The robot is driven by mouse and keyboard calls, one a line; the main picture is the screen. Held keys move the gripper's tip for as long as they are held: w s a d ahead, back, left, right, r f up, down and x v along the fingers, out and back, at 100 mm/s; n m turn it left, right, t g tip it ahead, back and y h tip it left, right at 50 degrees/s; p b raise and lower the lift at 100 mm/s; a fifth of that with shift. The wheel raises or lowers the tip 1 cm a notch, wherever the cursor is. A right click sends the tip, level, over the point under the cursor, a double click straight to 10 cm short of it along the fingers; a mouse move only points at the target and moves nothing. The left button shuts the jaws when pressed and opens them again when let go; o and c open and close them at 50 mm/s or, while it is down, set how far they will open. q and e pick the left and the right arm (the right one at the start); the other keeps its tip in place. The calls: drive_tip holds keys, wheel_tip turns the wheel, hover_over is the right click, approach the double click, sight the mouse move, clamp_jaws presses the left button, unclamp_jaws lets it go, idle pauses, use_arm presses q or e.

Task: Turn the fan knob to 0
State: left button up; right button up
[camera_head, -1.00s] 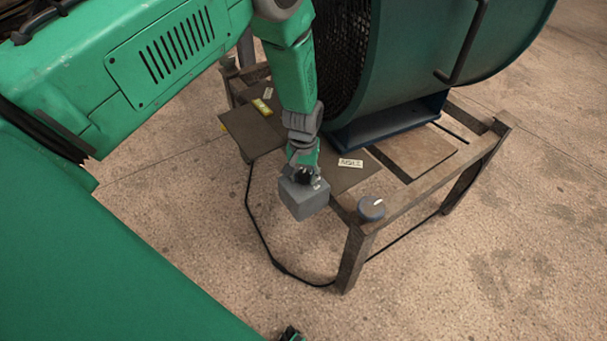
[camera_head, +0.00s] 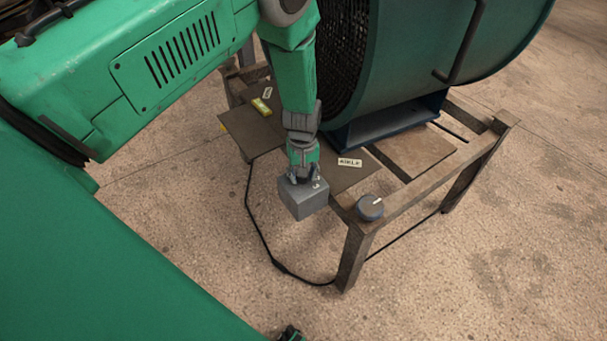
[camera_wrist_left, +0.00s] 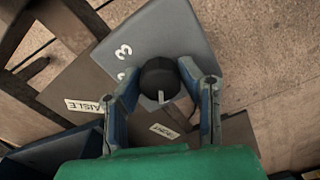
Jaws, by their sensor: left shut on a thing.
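The fan knob (camera_wrist_left: 158,78) is black and round with a white pointer line. It sits on a grey control box (camera_head: 304,199) at the near end of the fan's stand. In the left wrist view its pointer is toward the bottom, and white numerals, including a 3, show on the box (camera_wrist_left: 165,30); a 0 cannot be made out. My left gripper (camera_head: 302,178) is shut on the knob from above, one finger on each side, as the left wrist view (camera_wrist_left: 160,76) shows. In the head view the gripper hides most of the knob.
A black cable runs along the floor.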

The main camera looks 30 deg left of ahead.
use_arm(q)
drive_tip(key=shift+w+a+r, duration=0.2)
drive_tip(key=shift+w+r, duration=0.05)
drive_tip(key=shift+w, duration=0.2)
drive_tip(key=o, duration=1.1)
drive_tip(key=shift+s+f, duration=0.1)
drive_tip(key=shift+s, duration=0.1)
drive_tip(key=shift+d, duration=0.1)
wheel_tip(320, 180, up, 12)
drive_tip(key=shift+f, duration=0.1)
drive_tip(key=s+f+m+y, duration=0.1)
drive_tip(key=s+f+m, duration=0.1)
drive_tip(key=s+f, duration=0.45)
drive_tip(key=s+f+m, duration=0.2)
drive_tip(key=s+f, duration=0.1)
drive_tip(key=s, duration=0.6)
drive_tip(key=s+d+m, duration=0.1)
drive_tip(key=s+m, duration=0.1)
drive_tip(key=s, duration=0.3)
drive_tip(key=s+d+m, duration=0.1)
drive_tip(key=s+m, duration=0.1)
drive_tip(key=s, duration=0.3)
drive_tip(key=s+d+f+m+h, duration=0.1)
drive_tip(key=s, duration=0.4)
drive_tip(key=shift+d+f+m+t, duration=0.1)
drive_tip(key=shift+d+m+t, duration=0.2)
drive_tip(key=shift+m, duration=0.1)
